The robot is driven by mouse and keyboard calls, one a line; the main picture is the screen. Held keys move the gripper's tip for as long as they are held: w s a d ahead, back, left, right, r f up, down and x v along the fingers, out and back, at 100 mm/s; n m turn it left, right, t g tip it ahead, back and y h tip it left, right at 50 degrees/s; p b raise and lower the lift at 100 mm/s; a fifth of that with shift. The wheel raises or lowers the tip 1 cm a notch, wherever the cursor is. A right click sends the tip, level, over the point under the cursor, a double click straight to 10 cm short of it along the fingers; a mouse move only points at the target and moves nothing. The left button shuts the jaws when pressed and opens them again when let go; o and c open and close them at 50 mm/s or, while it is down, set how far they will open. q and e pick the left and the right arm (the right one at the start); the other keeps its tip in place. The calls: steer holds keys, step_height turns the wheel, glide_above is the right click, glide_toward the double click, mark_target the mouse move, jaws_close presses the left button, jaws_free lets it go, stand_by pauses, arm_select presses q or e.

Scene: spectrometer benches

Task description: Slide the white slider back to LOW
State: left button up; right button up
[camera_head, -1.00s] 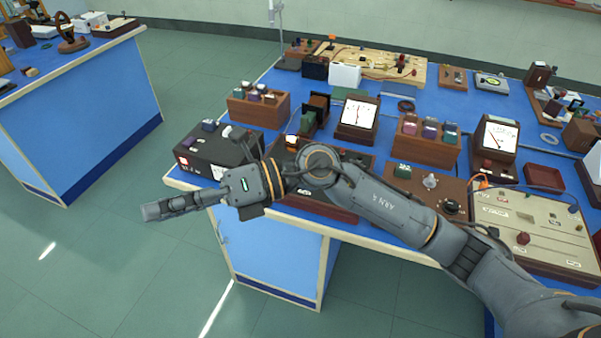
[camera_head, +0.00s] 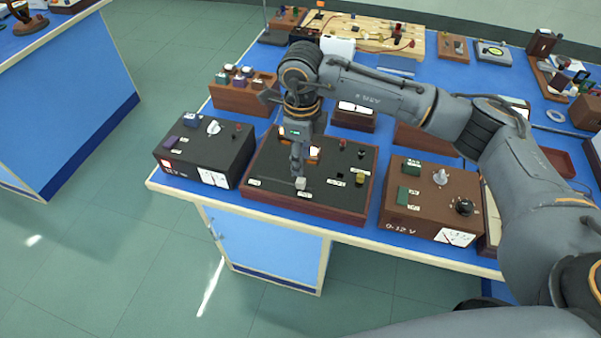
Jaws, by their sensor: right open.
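The white slider (camera_head: 300,184) is a small pale knob near the front edge of a black panel in a wooden frame (camera_head: 340,201). A thin slot line runs left from it. Small white labels lie near the slot, too small to read. My right gripper (camera_head: 298,172) points down just above and behind the slider. Its fingers are open, and I cannot tell whether they touch the knob. The gripper and wrist hide part of the panel behind. My left gripper is out of view.
A black box with a white knob (camera_head: 207,148) stands left of the panel. A brown 0-12 V box (camera_head: 430,201) stands to its right. A wooden block with several coloured pieces (camera_head: 243,97) is behind. The blue bench's front edge (camera_head: 350,238) is close.

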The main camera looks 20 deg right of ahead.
mark_target(301, 180)
step_height(301, 180, down, 7)
steer(key=shift+w+f+p, duration=0.1)
steer(key=shift+p, duration=0.55)
steer(key=shift+w+f, duration=0.1)
steer(key=shift+f, duration=0.3)
steer(key=shift+c, duration=0.5)
steer(key=c, duration=0.7)
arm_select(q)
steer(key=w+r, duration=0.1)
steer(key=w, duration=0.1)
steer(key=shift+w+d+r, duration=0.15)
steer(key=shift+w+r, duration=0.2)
arm_select(e)
jaws_close()
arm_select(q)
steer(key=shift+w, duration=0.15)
